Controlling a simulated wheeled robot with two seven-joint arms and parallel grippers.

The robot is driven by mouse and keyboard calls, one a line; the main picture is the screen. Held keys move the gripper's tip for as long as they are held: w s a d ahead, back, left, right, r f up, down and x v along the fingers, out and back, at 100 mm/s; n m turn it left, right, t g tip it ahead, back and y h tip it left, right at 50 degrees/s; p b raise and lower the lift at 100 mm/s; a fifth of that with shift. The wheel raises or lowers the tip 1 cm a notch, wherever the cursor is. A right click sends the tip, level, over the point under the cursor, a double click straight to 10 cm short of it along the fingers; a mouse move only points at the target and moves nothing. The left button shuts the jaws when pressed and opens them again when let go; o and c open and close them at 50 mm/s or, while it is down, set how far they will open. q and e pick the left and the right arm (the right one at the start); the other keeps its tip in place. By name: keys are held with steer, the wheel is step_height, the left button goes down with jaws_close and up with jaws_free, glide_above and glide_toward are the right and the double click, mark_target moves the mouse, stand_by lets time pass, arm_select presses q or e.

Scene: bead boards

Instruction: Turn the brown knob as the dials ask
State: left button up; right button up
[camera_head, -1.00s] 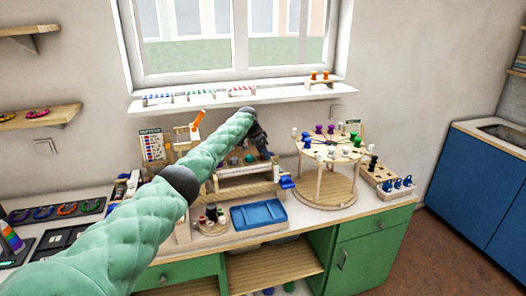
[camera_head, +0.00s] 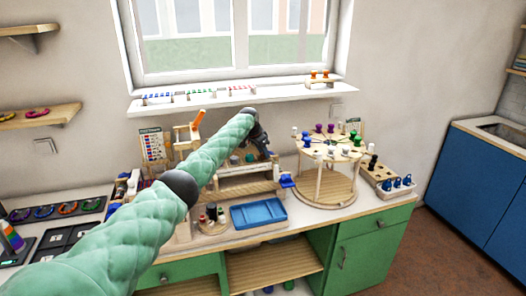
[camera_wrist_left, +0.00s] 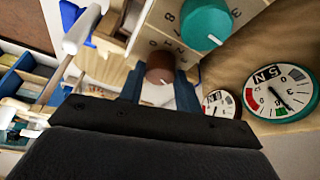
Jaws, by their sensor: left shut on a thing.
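The brown knob (camera_wrist_left: 160,68) sits on a pale wooden panel (camera_wrist_left: 148,42) with printed numbers around it, in the left wrist view. My left gripper (camera_wrist_left: 160,84) has one blue-grey finger on each side of it and is shut on it. A larger teal knob (camera_wrist_left: 206,24) with a white pointer line is on the same panel. Two round dials, one large (camera_wrist_left: 281,94) and one smaller (camera_wrist_left: 218,103), with needles and red and green marks, stand to the right. In the head view my left gripper (camera_head: 260,142) is at the wooden stand; the brown knob cannot be made out there. My right gripper is not in view.
A blue tray (camera_head: 258,214) lies on the counter in front of the stand. A round wooden table with colored pegs (camera_head: 325,194) stands to the right. A poster board (camera_head: 152,145) is at the left. A white rod (camera_wrist_left: 80,30) passes close to the gripper.

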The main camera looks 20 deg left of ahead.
arm_select(q)
steer(key=n+t+y+p, duration=0.1)
steer(key=n+p, duration=0.1)
steer(key=n, duration=0.2)
steer(key=shift+d+r, duration=0.15)
steer(key=shift+n+y, duration=0.5)
steer(key=shift+n, duration=0.3)
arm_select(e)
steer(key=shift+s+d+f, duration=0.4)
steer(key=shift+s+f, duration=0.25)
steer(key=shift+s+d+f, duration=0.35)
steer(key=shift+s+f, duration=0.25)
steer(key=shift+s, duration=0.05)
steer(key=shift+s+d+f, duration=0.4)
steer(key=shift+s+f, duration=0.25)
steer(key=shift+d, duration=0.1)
arm_select(q)
steer(key=o, duration=1)
steer(key=shift+c, duration=0.2)
